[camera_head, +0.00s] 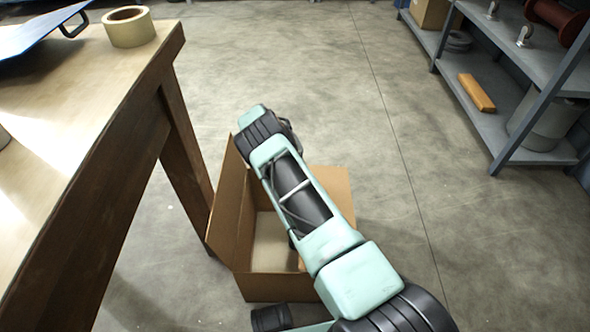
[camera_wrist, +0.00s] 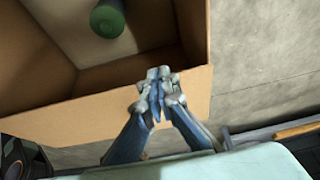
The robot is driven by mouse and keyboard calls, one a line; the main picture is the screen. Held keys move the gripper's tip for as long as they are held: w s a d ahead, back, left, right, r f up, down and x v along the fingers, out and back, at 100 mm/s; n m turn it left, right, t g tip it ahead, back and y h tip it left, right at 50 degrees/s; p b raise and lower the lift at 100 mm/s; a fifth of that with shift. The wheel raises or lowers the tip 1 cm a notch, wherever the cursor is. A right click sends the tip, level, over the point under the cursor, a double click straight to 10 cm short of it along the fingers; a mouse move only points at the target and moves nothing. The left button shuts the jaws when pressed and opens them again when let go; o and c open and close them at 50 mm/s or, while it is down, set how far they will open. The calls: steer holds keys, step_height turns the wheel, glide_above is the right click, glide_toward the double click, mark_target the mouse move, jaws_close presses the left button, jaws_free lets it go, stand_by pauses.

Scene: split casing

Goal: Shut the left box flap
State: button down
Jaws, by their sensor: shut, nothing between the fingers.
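An open cardboard box (camera_head: 244,284) stands on the floor beside the workbench. Its left flap (camera_head: 228,212) stands up, roughly upright, on the side towards the bench. My arm reaches across the box and covers part of its opening. In the wrist view, my gripper (camera_wrist: 157,92) is shut and empty, in front of a cardboard panel (camera_wrist: 90,112) at the box's edge. I cannot tell whether the fingertips touch that panel, or which side it is. A green cylinder (camera_wrist: 108,18) lies inside the box.
The wooden workbench (camera_head: 95,165) is close on the left, with a tape roll (camera_head: 129,27) and a blue item (camera_head: 38,32) on it. A metal shelf unit (camera_head: 500,120) stands at the right. The floor (camera_head: 390,170) between is clear.

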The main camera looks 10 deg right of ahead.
steer(key=shift+a+f, duration=0.2)
steer(key=shift+f, duration=1.15)
steer(key=shift+f, duration=0.15)
